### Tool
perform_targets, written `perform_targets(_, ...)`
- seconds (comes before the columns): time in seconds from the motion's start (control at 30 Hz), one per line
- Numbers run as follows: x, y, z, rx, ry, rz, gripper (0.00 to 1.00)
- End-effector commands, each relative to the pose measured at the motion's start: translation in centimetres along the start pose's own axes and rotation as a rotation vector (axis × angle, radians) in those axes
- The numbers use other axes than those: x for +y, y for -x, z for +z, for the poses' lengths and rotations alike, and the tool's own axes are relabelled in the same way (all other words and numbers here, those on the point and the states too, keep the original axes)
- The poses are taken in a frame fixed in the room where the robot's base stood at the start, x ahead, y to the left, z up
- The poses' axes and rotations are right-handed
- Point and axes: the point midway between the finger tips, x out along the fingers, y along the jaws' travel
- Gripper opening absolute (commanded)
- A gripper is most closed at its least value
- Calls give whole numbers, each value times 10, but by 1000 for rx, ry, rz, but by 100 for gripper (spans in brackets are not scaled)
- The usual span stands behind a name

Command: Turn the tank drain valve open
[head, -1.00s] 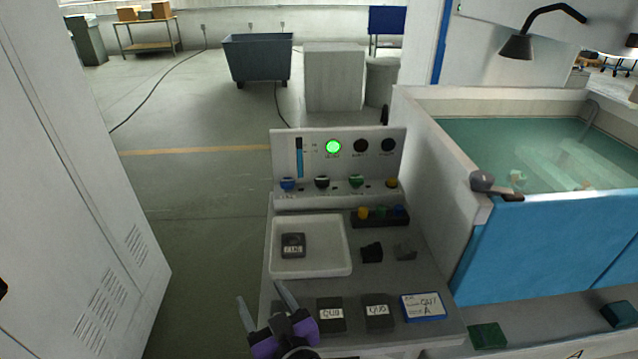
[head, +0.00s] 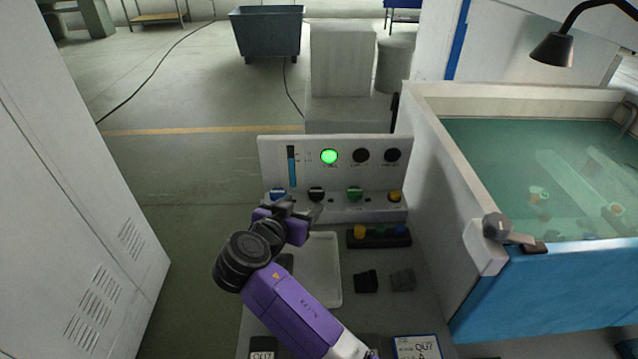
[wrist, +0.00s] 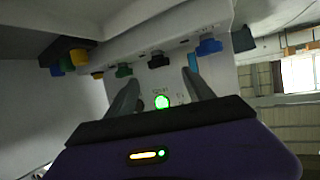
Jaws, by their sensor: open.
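A white control panel (head: 270,150) has a row of coloured handles: blue (head: 277,194), black (head: 316,193), green (head: 354,193) and yellow (head: 394,196). I cannot read which is the drain valve. A level gauge (head: 291,170) with a blue column is above the blue handle, beside a lit green lamp (head: 329,156). My gripper (head: 296,208) is open and empty just in front of the blue and black handles. In the wrist view, its fingers (wrist: 160,88) point at the panel, with the black handle (wrist: 158,60) between them and the blue handle (wrist: 208,46) beyond one finger.
A water tank (head: 432,150) with a grey lever (head: 500,230) at its corner stands on the right. A white tray (head: 330,270), dark blocks (head: 366,281) and a strip with coloured buttons (head: 378,236) lie on the bench. A tall white cabinet (head: 70,200) is at the left.

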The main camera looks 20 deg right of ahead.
Motion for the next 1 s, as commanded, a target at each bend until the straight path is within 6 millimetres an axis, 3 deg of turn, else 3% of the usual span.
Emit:
perform_targets(0.53,2,-67,-2,1,-1,9,61)
perform_targets(0.97,2,-78,0,0,-3,7,61)
perform_targets(1.0,2,-78,0,0,-3,7,56)
